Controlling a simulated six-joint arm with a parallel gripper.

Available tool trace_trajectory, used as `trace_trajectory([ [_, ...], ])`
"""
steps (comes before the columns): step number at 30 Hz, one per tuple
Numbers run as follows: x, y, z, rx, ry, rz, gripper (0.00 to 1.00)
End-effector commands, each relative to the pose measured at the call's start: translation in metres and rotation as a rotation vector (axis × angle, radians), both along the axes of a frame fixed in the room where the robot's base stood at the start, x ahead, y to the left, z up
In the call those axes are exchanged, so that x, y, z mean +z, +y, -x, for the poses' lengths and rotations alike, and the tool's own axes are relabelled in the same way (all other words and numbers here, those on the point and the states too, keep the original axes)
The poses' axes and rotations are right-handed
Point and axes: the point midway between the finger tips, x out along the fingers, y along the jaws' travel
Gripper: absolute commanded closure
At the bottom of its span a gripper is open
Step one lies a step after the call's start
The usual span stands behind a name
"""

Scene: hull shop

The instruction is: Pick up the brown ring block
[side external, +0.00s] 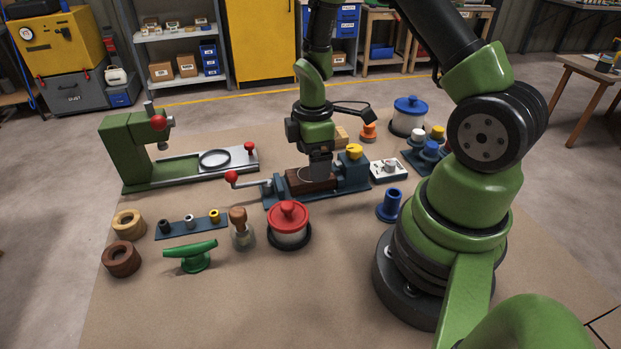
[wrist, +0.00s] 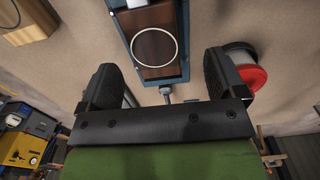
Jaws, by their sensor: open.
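The brown ring block (side external: 121,259) is a dark brown ring lying flat at the front left of the mat in the side external view, and I do not see it in the wrist view. My gripper (side external: 319,165) is well to its right and farther back, over the blue vise (side external: 272,192). In the wrist view my gripper (wrist: 160,80) has its two dark fingers wide apart, with nothing held between them. Whether the fingers touch the vise is hard to tell.
A tan ring block (side external: 128,224) lies just behind the brown one. A green cleat (side external: 190,256) and a blue strip with pegs (side external: 190,224) are to its right. A stamp (side external: 239,217) and a red-lidded pot (side external: 289,222) stand between it and the vise. The mat's front is clear.

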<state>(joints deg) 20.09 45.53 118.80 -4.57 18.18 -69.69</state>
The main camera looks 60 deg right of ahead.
Motion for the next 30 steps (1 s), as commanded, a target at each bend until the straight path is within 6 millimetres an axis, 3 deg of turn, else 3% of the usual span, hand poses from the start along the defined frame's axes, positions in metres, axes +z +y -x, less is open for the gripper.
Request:
trace_trajectory([
  [12, -0.048, -0.004, -0.006, -0.001, 0.002, -0.001, 0.11],
  [21, -0.053, -0.004, -0.007, -0.001, -0.001, 0.001, 0.11],
  [28, -0.052, -0.004, -0.007, -0.001, -0.001, 0.001, 0.61],
  [30, -0.052, -0.004, -0.007, -0.001, -0.001, 0.001, 0.66],
])
